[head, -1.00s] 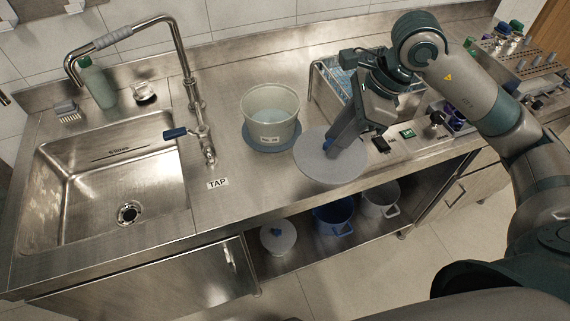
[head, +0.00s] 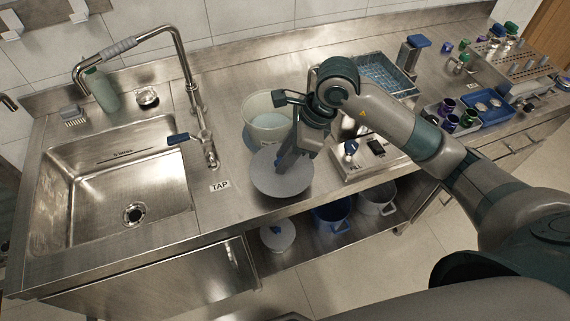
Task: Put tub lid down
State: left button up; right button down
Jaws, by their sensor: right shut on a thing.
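The tub lid (head: 283,182) is a grey disc in the head view, in front of the tub, near the counter's front edge. My right gripper (head: 283,164) is shut on its small blue knob from above. I cannot tell whether the lid touches the counter or hovers just over it. My left gripper is not in view.
A control box (head: 365,155) stands right of the lid. A wire basket (head: 380,75) and blue tray (head: 485,108) lie further right. Pots (head: 332,214) sit on the shelf below.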

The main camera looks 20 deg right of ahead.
jog(key=shift+f, duration=0.1)
jog(key=shift+f+p, duration=0.9)
jog(key=shift+f, duration=1)
jog(key=shift+f, duration=0.2)
jog(key=c, duration=1.4)
grip_release()
jog(key=shift+r, duration=0.1)
jog(key=shift+r, duration=0.2)
